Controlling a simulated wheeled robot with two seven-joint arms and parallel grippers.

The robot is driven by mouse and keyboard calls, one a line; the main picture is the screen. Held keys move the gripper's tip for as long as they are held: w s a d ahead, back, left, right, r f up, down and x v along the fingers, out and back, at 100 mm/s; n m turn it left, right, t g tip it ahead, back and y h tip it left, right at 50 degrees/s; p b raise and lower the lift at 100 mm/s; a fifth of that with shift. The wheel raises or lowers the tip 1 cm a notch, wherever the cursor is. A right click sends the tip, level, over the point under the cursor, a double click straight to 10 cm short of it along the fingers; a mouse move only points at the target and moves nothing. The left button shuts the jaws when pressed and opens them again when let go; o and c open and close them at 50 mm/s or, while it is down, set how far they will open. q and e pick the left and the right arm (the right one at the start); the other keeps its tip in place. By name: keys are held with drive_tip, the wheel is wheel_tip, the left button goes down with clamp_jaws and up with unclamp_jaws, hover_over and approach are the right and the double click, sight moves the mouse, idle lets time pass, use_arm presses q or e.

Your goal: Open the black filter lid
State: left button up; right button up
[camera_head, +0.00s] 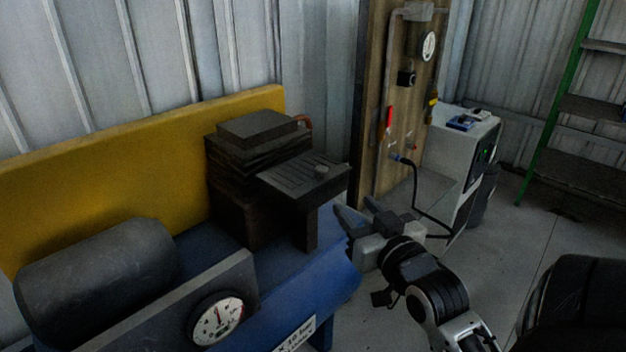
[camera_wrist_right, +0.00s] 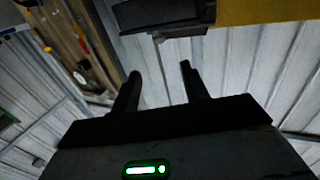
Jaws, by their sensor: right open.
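A dark block (camera_wrist_right: 165,14) at the top there may be part of the filter. My left gripper is not in view.
The blue machine (camera_head: 345,283) carries a grey cylinder (camera_head: 95,275) and a dial gauge (camera_head: 216,318). A yellow panel (camera_head: 120,160) stands behind. A wooden post (camera_head: 385,60) with hoses and a white cabinet (camera_head: 465,170) stand behind the right arm.

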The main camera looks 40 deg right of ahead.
sight(324, 171)
drive_tip(key=x, duration=1.5)
drive_tip(key=shift+w+d, duration=0.25)
drive_tip(key=shift+d, duration=0.05)
